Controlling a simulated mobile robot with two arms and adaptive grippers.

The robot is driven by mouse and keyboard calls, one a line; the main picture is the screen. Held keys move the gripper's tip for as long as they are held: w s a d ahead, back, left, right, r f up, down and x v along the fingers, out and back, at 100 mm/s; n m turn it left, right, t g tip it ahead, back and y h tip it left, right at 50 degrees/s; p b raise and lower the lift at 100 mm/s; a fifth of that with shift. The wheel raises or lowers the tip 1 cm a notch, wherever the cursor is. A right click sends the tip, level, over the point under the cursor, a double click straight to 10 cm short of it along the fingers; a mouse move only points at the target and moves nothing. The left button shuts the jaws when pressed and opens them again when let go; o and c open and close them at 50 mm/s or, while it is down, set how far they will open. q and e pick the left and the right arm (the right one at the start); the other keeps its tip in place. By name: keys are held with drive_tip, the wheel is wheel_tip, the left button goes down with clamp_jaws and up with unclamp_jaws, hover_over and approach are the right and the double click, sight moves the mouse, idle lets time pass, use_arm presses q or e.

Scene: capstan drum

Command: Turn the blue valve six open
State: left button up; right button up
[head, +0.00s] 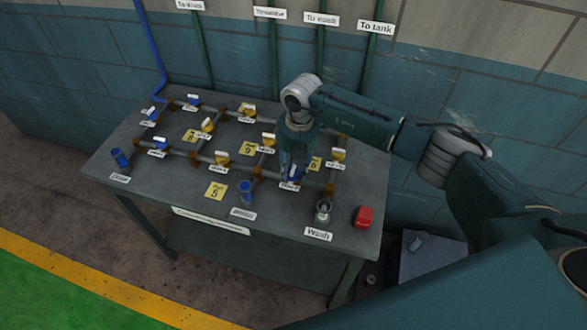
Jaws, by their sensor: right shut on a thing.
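My right gripper (294,172) points down over the pipework near the right end of the table. It is shut on a blue valve handle (294,174), which is mostly hidden between the fingers. A white label (289,185) sits just below this valve, and its text is too small to read. A yellow tag (315,163) that looks like a 6 is just right of the gripper. How far the valve is turned cannot be told. My left gripper is not in view.
The grey table (150,198) carries a pipe grid with several yellow valves (338,154) and other blue valves (159,142). Blue cups (245,187), a grey fitting (323,211) and a red box (364,216) stand near the front. A tiled wall (480,120) rises behind.

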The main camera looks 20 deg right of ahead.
drive_tip(key=shift+s+a+f+n+b, duration=0.15)
drive_tip(key=shift+f+n+b, duration=0.15)
drive_tip(key=shift+n+b, duration=0.5)
drive_tip(key=n+b, duration=0.4)
drive_tip(key=n+g+b, duration=0.1)
drive_tip(key=n+b, duration=0.2)
drive_tip(key=b, duration=0.1)
drive_tip(key=shift+f+n, duration=0.2)
drive_tip(key=shift+n, duration=0.2)
drive_tip(key=n+b, duration=0.3)
drive_tip(key=n, duration=0.1)
drive_tip(key=shift+d+b, duration=0.2)
drive_tip(key=shift+b, duration=0.15)
drive_tip(key=shift+r+n+g+b, duration=0.15)
drive_tip(key=shift+n+b, duration=0.4)
drive_tip(key=shift+n, duration=0.5)
drive_tip(key=shift+r+n+g+b, duration=0.15)
drive_tip(key=shift+n+b, duration=0.35)
drive_tip(key=shift+n, duration=0.55)
drive_tip(key=shift+f, duration=0.1)
drive_tip(key=shift+d, duration=0.1)
